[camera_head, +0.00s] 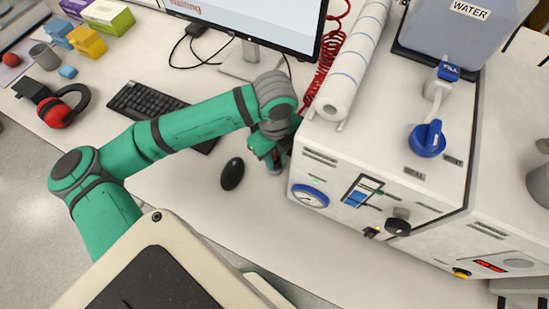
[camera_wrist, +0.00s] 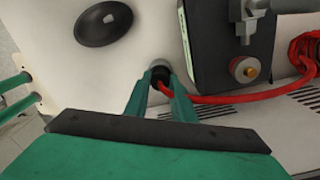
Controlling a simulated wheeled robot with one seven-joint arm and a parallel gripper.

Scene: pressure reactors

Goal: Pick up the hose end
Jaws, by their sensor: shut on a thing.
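The hose end (camera_wrist: 160,73) is a small dark and grey fitting on the red hose. In the wrist view it sits between the fingertips of my gripper (camera_wrist: 161,84), which is shut on it. The red hose (camera_wrist: 222,98) runs from the fitting to the right, to a red coil (camera_wrist: 305,50). In the head view my gripper (camera_head: 274,166) is low over the white table, close beside the left side of the white cabinet. The hose end is mostly hidden there by my arm. The coiled red hose (camera_head: 325,56) shows behind, between the monitor and the white roll.
The white cabinet (camera_head: 320,175) with gauge and knobs stands right beside my gripper. A black mouse (camera_head: 232,174) lies to its left, a keyboard (camera_head: 146,104) farther left. The monitor (camera_head: 262,22) stands behind. The table front is clear.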

